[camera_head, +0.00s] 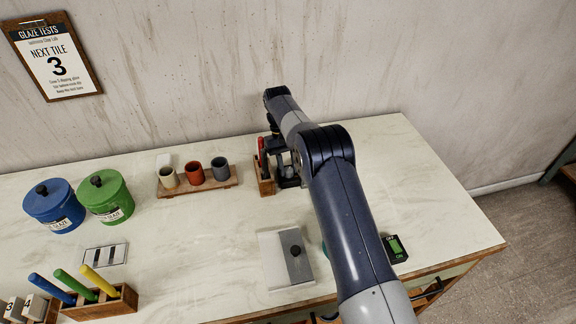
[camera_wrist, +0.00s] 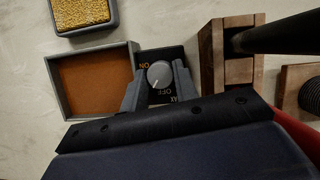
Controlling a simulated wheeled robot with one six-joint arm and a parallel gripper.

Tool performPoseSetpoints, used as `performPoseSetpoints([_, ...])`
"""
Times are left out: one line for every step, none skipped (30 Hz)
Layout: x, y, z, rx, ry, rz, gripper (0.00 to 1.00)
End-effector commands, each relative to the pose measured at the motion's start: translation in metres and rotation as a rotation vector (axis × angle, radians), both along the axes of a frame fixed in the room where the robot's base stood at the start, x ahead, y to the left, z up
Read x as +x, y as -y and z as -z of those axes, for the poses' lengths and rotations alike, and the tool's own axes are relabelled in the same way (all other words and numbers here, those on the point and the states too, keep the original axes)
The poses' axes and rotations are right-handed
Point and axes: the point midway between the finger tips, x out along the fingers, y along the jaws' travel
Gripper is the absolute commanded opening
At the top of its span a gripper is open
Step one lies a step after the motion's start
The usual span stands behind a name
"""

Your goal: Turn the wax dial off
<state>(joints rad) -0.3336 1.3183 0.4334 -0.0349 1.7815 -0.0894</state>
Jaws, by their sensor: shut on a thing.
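The wax dial (camera_wrist: 160,74) is a round grey knob on a dark plate in the wrist view. Its pale pointer mark faces down and left. The plate carries an orange ON at its left and a pale OFF below the knob. My gripper (camera_wrist: 158,79) is shut on the knob, one finger on each side. The lower part of the plate's lettering is partly covered by my gripper. In the head view my gripper (camera_head: 288,177) is at the back of the table, and the dial cannot be made out there.
A grey tray with a brown inside (camera_wrist: 95,82) lies left of the dial, and a wooden holder (camera_wrist: 212,62) stands close on the right. A cup rack (camera_head: 225,184) is left of my gripper in the head view.

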Motion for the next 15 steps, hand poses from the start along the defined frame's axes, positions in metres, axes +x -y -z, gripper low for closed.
performPoseSetpoints([0.0007,-0.0002,-0.0006,0.001,0.003,0.000,0.05])
performPoseSetpoints([0.0006,-0.0003,-0.0006,0.001,0.003,0.000,0.05])
performPoseSetpoints([0.0006,-0.0003,-0.0006,0.001,0.003,0.000,0.05])
performPoseSetpoints([0.0006,-0.0003,-0.0006,0.001,0.003,0.001,0.05])
performPoseSetpoints([0.0006,-0.0003,-0.0006,0.001,0.003,0.001,0.05])
performPoseSetpoints([0.0006,-0.0003,-0.0006,0.001,0.003,0.001,0.29])
performPoseSetpoints([0.0006,-0.0003,-0.0006,0.001,0.003,0.001,0.31])
performPoseSetpoints([0.0005,-0.0002,-0.0006,0.001,0.003,0.001,0.34])
performPoseSetpoints([0.0005,-0.0002,-0.0005,0.001,0.003,0.001,0.37])
performPoseSetpoints([0.0005,-0.0001,-0.0004,0.001,0.003,0.001,0.40])
performPoseSetpoints([0.0005,-0.0001,-0.0004,0.000,0.002,0.001,0.42])
performPoseSetpoints([0.0005,0.0001,-0.0004,0.000,0.002,0.001,0.45])
performPoseSetpoints([0.0005,0.0003,-0.0003,0.000,0.002,0.002,0.48])
performPoseSetpoints([0.0006,0.0005,-0.0003,0.000,0.002,0.002,0.50])
performPoseSetpoints([0.0006,0.0008,-0.0002,-0.001,0.003,0.001,0.50])
